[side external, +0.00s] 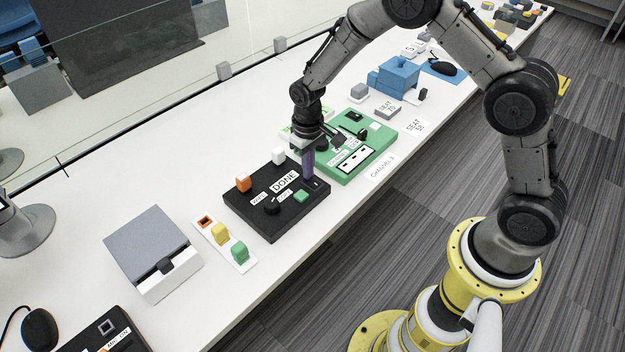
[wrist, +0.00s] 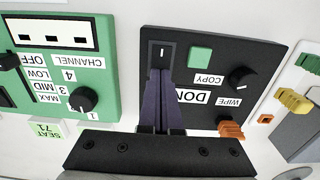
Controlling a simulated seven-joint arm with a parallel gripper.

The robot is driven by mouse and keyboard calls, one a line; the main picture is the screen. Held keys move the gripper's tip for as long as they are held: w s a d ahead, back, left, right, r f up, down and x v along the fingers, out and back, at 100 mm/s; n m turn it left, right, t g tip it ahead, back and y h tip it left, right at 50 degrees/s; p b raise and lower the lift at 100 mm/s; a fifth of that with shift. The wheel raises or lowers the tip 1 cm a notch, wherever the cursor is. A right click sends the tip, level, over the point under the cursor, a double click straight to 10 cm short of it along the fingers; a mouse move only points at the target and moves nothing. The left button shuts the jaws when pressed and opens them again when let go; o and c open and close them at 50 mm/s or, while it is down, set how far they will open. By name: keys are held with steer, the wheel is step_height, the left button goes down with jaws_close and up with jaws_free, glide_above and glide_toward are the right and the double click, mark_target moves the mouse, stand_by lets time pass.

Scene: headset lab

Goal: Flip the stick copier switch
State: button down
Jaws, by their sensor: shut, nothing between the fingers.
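The stick copier is a black box (side external: 268,228), and it also shows in the wrist view (wrist: 258,58). Its black rocker switch (wrist: 161,52), with a white line mark, sits at one corner, and it shows small in the side view (side external: 317,184). A green button (wrist: 200,57), a black COPY/WIPE knob (wrist: 241,78), an orange piece and a white DONE label are on the same box. My gripper (side external: 309,178) is shut and empty, pointing down at the switch. Its purple fingertips (wrist: 165,72) are at the switch's near edge; contact cannot be told.
A green channel box (side external: 372,160) with a knob stands close beside the copier. A white strip (side external: 251,268) with coloured plugs and a grey-lidded box (side external: 150,250) lie on the other side. The table's front edge is near.

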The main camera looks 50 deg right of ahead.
steer(key=shift+f, duration=0.4)
steer(key=shift+r, duration=3.5)
steer(key=shift+r, duration=0.1)
